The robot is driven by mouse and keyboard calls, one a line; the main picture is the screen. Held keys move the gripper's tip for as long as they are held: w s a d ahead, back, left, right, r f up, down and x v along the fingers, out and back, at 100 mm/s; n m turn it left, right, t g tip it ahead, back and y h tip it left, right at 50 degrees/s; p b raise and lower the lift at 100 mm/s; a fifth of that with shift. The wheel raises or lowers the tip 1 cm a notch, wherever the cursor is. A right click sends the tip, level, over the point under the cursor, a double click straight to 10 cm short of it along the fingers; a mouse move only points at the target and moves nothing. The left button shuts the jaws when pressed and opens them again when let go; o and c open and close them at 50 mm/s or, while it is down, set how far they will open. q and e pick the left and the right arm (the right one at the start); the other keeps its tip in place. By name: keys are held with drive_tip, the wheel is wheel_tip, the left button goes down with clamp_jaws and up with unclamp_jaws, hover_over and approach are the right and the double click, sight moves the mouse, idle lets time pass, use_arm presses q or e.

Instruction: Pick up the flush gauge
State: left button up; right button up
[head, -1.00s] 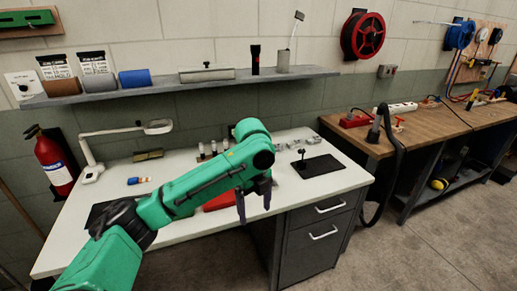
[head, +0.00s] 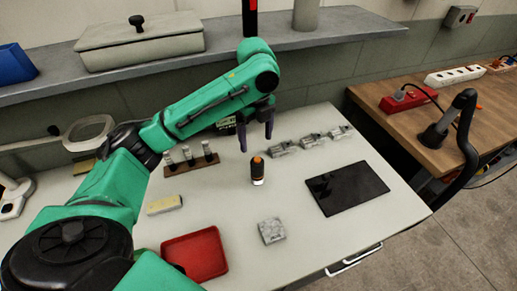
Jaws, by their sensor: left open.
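A small upright cylinder with a black body, an orange top and a pale foot stands on the white worktop; I take it to be the flush gauge (head: 258,170). My left gripper (head: 256,136) is open and empty, with its dark fingers pointing down. In the picture its tips are just above the gauge's top and apart from it. I cannot tell the exact depth between them. My right gripper is not in view.
A dark flat mat (head: 350,188) lies bare to the right. A grey block (head: 271,231) and a red tray (head: 196,256) are in front. A rack of small cylinders (head: 191,160), a yellowish block (head: 164,204) and metal clamps (head: 312,141) surround the gauge. A shelf (head: 345,24) runs behind.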

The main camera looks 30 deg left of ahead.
sight(256, 160)
use_arm(q)
drive_tip(key=f, duration=0.2)
drive_tip(key=s+f, duration=0.1)
drive_tip(key=f, duration=0.3)
drive_tip(key=shift+s+d+f, duration=0.15)
drive_tip(key=shift+s+d, duration=0.2)
drive_tip(key=f, duration=0.3)
drive_tip(key=f+p, duration=0.1)
drive_tip(key=f, duration=0.3)
drive_tip(key=shift+w+d, duration=0.1)
drive_tip(key=shift+w, duration=0.1)
drive_tip(key=shift+f, duration=0.2)
drive_tip(key=shift+c, duration=0.3)
drive_tip(key=shift+w, duration=0.1)
clamp_jaws()
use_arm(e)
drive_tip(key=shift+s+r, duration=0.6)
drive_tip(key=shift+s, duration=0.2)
